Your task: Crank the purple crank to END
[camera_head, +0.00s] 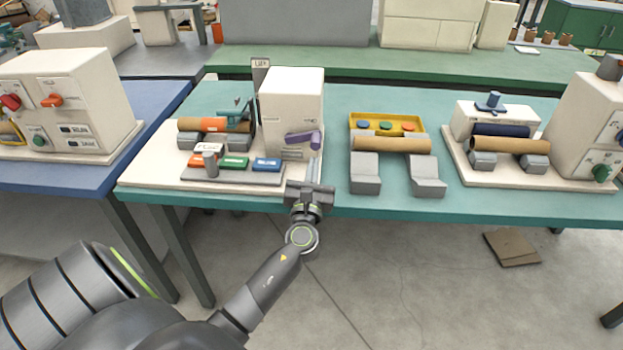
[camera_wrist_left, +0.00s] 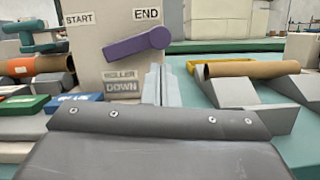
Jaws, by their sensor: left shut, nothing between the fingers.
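The purple crank (camera_head: 303,138) is on the front of the white winder housing (camera_head: 292,92). In the left wrist view the crank (camera_wrist_left: 137,43) slopes up to the right, its thick knob end just below the END label (camera_wrist_left: 147,14). The START label (camera_wrist_left: 80,18) is up to the left. A ROLLER DOWN label (camera_wrist_left: 122,82) sits below the crank. My left gripper (camera_head: 313,168) is shut and empty, its fingers pointing toward the housing. In the left wrist view its fingertips (camera_wrist_left: 158,72) appear just below the knob end; I cannot tell whether they touch it.
Left of the housing are an orange-banded roll (camera_head: 205,125) and red, green and blue blocks (camera_head: 234,162). To the right, a brown tube (camera_head: 391,145) rests on grey supports before a yellow tray (camera_head: 414,119). Another winder (camera_head: 580,125) stands further right. The teal table's front edge (camera_head: 450,205) lies below.

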